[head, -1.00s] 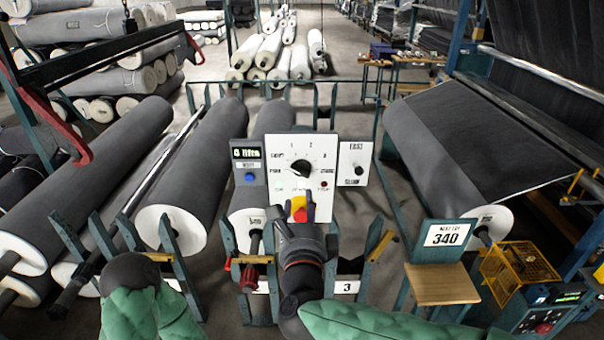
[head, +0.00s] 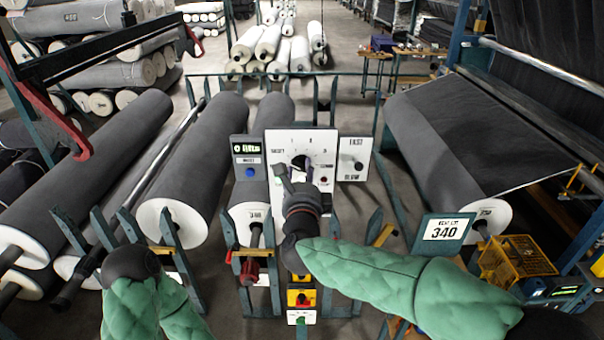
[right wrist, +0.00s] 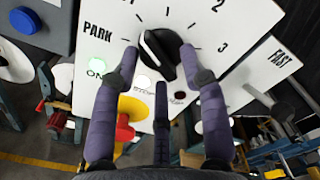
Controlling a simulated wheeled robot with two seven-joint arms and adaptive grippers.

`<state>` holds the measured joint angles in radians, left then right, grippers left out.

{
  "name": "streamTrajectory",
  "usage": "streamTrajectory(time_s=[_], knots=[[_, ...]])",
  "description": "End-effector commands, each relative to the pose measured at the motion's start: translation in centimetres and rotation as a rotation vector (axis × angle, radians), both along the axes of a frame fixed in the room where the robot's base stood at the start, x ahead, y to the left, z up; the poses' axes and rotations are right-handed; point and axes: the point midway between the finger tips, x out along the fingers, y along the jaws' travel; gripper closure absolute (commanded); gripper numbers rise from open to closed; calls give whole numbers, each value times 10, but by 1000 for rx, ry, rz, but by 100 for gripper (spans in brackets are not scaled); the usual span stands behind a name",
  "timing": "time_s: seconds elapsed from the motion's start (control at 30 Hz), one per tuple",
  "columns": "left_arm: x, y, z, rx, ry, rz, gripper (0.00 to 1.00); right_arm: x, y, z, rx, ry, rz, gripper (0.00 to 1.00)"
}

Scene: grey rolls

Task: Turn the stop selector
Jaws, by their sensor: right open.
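The stop selector is a black knob (right wrist: 158,48) on a white panel (head: 275,142) marked PARK, 1, 2 and 3 around its dial. In the head view the selector (head: 300,161) shows just beyond my right gripper (head: 296,174). In the right wrist view my right gripper (right wrist: 159,55) is open, with purple fingertips at the left and right of the knob. A third finger points up below it. I cannot tell whether any finger touches the knob. My left arm ends in a dark rounded joint at the lower left; its gripper does not show.
A red and yellow knob (right wrist: 125,125) sits below the dial. A green ON lamp (right wrist: 96,67) is at the left, and a FAST/SLOW panel (head: 356,153) at the right. A grey box with a blue button (head: 249,172) stands left. Grey rolls (head: 200,155) lie on both sides.

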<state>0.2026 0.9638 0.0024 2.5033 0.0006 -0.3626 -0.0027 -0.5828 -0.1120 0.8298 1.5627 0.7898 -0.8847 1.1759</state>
Motion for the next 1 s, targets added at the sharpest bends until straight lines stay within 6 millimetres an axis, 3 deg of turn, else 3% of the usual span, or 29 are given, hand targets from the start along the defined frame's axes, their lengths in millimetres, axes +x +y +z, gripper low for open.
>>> streamTrajectory(time_s=[0.27, 0.4, 0.77, 1.0], knots=[[0, 0, 0, 0, 0, 0, 60, 1, 0, 0, 0, 0, 0, 59], [0, 0, 0, 0, 0, 0, 60, 1, 0, 0, 0, 1, 1, 99], [0, 0, -1, 0, 0, 0, 60, 1, 0, -1, -22, 1, 0, 100], [0, 0, -3, 0, 0, 0, 60, 1, -1, -1, -136, 1, 0, 100]])
